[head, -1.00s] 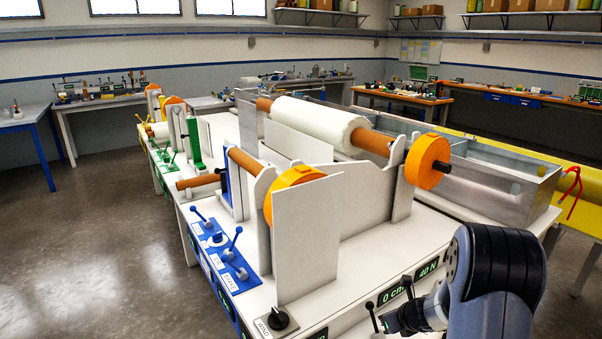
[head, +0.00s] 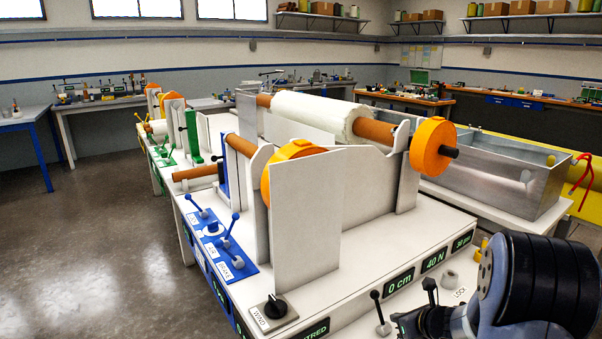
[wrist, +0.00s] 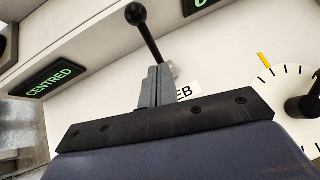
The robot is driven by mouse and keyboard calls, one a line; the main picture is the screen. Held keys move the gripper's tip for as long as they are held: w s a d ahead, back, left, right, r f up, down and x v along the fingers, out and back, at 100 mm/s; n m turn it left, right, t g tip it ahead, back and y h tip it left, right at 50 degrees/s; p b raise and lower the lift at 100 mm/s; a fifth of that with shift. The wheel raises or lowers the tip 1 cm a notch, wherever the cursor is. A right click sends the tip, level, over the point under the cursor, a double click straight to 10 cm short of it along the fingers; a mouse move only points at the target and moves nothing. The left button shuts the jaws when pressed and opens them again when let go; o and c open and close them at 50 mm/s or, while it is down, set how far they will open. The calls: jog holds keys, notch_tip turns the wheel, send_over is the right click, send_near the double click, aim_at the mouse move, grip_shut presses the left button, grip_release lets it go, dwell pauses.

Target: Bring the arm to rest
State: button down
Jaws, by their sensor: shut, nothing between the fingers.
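My arm shows at the lower right of the head view, with a dark ribbed joint and a grey link. My gripper (wrist: 158,86) shows in the wrist view as two grey fingers pressed together, with nothing between them. A black ball-topped lever (wrist: 147,32) rises just beyond the fingertips; I cannot tell whether they touch it. In the head view my fingertips are hard to make out near the front of the machine, beside a black lever (head: 379,312).
The machine carries a white roll (head: 312,117), an orange wheel (head: 432,146), a metal bath (head: 505,175), blue levers (head: 222,240) and a WIND knob (head: 274,307). Displays line its front, including a CENTRED one (wrist: 55,78). A dial (wrist: 285,95) is at the right of the wrist view. Open floor lies left.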

jog(key=shift+s+d+f+t+y+b, duration=0.4)
jog(key=shift+s+f+t+b, duration=0.25)
jog(key=shift+b, duration=1.85)
jog(key=shift+s+d+f+t+y+b, duration=0.4)
jog(key=shift+t+b, duration=0.45)
jog(key=shift+b, duration=1.65)
jog(key=shift+f+b, duration=0.15)
jog(key=shift+b, duration=0.45)
jog(key=shift+s+t+b, duration=0.15)
jog(key=shift+t+b, duration=0.25)
jog(key=shift+b, duration=0.05)
jog(key=shift+s+a, duration=0.1)
jog(key=shift+a, duration=0.05)
